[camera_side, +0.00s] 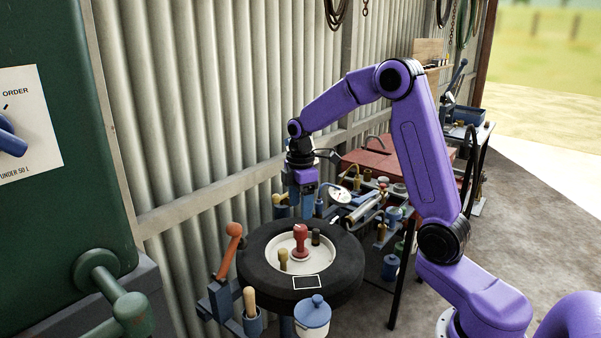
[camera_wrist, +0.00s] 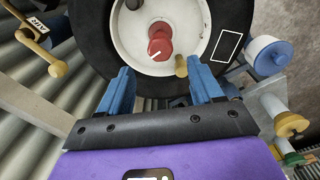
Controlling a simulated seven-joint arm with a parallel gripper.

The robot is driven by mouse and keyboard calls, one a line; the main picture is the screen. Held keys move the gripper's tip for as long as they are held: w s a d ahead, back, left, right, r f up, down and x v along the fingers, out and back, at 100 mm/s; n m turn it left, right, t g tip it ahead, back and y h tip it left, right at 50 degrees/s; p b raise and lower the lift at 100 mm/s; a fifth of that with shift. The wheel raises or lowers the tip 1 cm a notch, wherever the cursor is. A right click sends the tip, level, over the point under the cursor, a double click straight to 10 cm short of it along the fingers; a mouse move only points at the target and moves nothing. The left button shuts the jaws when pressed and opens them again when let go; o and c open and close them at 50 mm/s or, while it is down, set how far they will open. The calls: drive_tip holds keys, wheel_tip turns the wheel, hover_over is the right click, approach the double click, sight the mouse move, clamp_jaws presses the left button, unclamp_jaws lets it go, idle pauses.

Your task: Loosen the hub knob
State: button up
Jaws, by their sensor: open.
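The red hub knob (camera_side: 300,240) stands upright at the middle of the white hub of a black tyre (camera_side: 257,287) lying flat. It also shows in the wrist view (camera_wrist: 160,42), with a white line on its top. My gripper (camera_side: 305,212) is above the wheel's far side, beside and above the knob, not touching it. In the wrist view my gripper's blue fingers (camera_wrist: 163,88) are spread apart with nothing between them, and the knob lies beyond their tips.
An orange-handled lever (camera_side: 230,250) and a wooden handle (camera_side: 250,300) stand at the wheel's left. A white pot with a blue lid (camera_side: 312,314) is at its front. A gauge (camera_side: 340,196) and fittings crowd the right behind it. The corrugated wall (camera_side: 230,90) is close behind.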

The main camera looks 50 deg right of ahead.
wheel_tip(320, 180, up, 9)
drive_tip(key=shift+r, duration=0.2)
idle(0.5)
drive_tip(key=s+a+f, duration=0.3)
drive_tip(key=s+a, duration=1)
drive_tip(key=a, duration=0.1)
drive_tip(key=s+f, duration=0.2)
drive_tip(key=s, duration=0.7)
drive_tip(key=s+f, duration=0.2)
drive_tip(key=s, duration=0.7)
drive_tip(key=shift+s+a, duration=0.15)
drive_tip(key=shift+s, duration=0.2)
drive_tip(key=shift+c, duration=0.3)
